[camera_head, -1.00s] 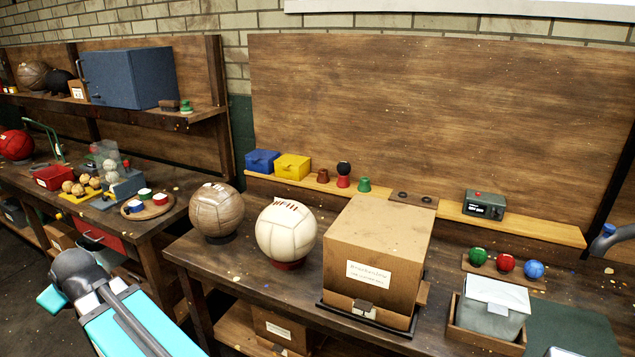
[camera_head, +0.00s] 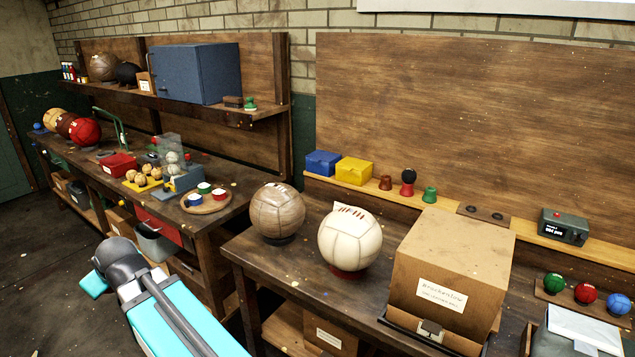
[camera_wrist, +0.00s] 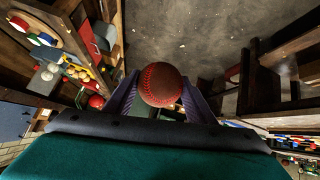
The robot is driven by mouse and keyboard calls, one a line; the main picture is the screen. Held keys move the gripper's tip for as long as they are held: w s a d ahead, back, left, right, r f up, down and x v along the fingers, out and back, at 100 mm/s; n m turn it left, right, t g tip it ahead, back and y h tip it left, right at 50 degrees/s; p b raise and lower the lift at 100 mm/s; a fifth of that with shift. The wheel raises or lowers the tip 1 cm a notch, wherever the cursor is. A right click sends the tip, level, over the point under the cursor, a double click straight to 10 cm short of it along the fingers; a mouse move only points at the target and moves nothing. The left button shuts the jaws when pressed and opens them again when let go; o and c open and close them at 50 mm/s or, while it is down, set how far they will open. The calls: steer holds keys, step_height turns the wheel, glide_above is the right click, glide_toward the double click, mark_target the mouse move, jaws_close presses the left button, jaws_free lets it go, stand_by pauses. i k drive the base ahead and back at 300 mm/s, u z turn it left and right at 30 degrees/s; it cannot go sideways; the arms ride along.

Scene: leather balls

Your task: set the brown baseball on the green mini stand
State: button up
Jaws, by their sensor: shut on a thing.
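The brown baseball (camera_wrist: 161,84) with red stitching sits between the two purple fingers of my gripper (camera_wrist: 160,95) in the wrist view. My gripper is shut on it, above the floor. In the head view my arm reaches in at lower left; the ball and fingers cannot be made out there. A small green stand (camera_head: 430,195) stands empty on the wooden ledge behind the right bench, right of a red stand (camera_head: 407,190) that bears a black ball. My gripper is well apart from it. Another small green thing (camera_head: 250,104) is on the upper left shelf.
A pale volleyball (camera_head: 350,240), a brown ball (camera_head: 277,212) and a large cardboard box (camera_head: 465,255) stand on the right bench in front of the ledge. Yellow (camera_head: 354,170) and blue (camera_head: 322,163) boxes sit left of the stands. Open floor lies at left.

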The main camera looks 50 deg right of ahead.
mark_target(431, 189)
steer(key=z, duration=0.05)
steer(key=i, duration=1.3)
steer(key=z, duration=0.75)
steer(key=i, duration=0.7)
steer(key=z, duration=0.3)
